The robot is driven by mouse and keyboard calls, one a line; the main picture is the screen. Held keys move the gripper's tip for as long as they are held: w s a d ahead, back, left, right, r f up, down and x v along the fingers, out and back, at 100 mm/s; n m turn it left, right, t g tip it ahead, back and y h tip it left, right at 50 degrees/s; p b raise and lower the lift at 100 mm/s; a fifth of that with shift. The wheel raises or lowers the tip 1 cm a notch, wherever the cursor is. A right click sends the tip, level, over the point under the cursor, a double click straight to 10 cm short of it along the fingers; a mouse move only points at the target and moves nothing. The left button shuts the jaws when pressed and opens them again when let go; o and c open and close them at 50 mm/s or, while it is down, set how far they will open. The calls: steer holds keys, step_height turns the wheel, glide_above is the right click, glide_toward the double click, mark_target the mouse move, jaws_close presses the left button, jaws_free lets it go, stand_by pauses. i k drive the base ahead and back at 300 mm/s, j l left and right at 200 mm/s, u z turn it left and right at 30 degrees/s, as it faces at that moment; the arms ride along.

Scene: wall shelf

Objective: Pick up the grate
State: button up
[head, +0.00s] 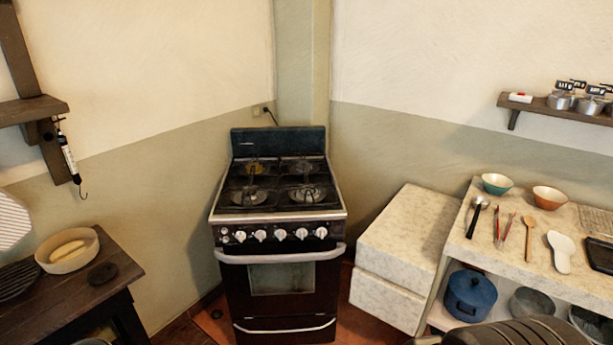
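Several things here look like a grate. Dark grates (252,192) lie over the burners on top of the stove. A pale wire rack (597,219) lies on the right counter, cut off by the right edge. A dark slatted piece (17,281) lies on the wooden table at the left edge, partly out of view. I cannot tell which one is meant.
The stove (283,235) stands in the corner. The wooden table holds a round dish (50,262). The right counter (515,243) holds bowls and utensils, with a blue pot (470,295) below. A wall shelf (545,106) holds small pots. Floor is visible around the stove.

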mark_target(292, 162)
steer(key=i+j+z, duration=0.15)
steer(key=i, duration=0.4)
steer(key=i+j+z, duration=0.15)
steer(key=i, duration=0.45)
steer(key=i+j+z, duration=0.15)
steer(key=i+j, duration=0.2)
steer(key=i, duration=0.15)
steer(key=i+j+z, duration=0.15)
steer(key=i+j, duration=0.2)
steer(key=i, duration=0.2)
